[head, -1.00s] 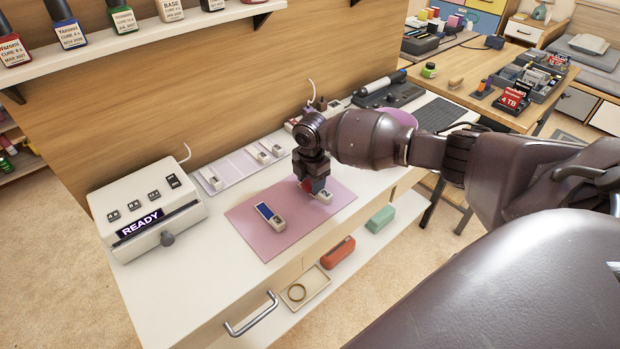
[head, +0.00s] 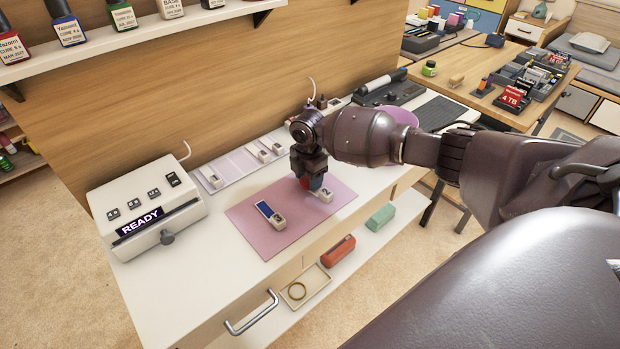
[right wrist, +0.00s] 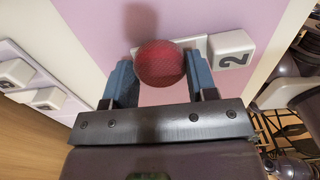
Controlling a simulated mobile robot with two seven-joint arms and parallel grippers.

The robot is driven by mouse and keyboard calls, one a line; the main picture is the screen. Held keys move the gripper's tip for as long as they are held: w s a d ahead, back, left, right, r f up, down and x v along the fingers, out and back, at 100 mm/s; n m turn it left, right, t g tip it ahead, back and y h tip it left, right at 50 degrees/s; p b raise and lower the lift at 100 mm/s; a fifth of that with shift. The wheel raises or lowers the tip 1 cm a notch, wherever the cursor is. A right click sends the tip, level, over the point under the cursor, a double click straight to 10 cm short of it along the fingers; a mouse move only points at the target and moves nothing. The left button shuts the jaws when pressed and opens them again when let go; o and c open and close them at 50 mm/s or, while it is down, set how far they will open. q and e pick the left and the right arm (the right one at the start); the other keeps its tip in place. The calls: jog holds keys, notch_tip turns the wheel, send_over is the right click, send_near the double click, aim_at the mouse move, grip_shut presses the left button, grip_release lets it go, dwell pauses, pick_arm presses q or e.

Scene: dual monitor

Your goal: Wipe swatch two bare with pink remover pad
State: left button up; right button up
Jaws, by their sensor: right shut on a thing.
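My right gripper (head: 312,184) is over the right part of the pink mat (head: 262,240). In the right wrist view its blue fingers (right wrist: 163,82) are shut on a round, dark pinkish-red pad (right wrist: 160,63). Swatch two, a white block marked "2" (right wrist: 233,50), lies right beside the pad. The pad covers much of its strip; the small visible part (right wrist: 196,46) looks pale. I cannot tell whether pad and strip touch. In the head view swatch two (head: 325,195) shows just right of the fingers. My left gripper is not in view.
Another swatch with a blue strip (head: 269,214) lies on the mat to the left. A pale rack (head: 232,166) with several swatches stands behind. A white box reading "READY" (head: 150,213) is at the left. An orange case (head: 338,250) and a green case (head: 381,217) sit lower in front.

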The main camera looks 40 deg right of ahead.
jog(key=shift+s+d+p, duration=0.1)
jog(key=shift+s+p, duration=0.45)
jog(key=shift+w+f, duration=0.15)
jog(key=shift+w, duration=0.15)
jog(key=shift+w+b, duration=0.35)
jog(key=shift+b, duration=0.05)
jog(key=shift+s, duration=0.1)
jog(key=shift+s+r+p, duration=0.25)
jog(key=shift+s+p, duration=0.25)
jog(key=shift+p, duration=0.1)
jog(key=shift+w+f+b, duration=0.3)
jog(key=shift+w+b, duration=0.05)
jog(key=shift+w, duration=0.1)
jog(key=shift+w+r, duration=0.1)
jog(key=shift+w, duration=0.1)
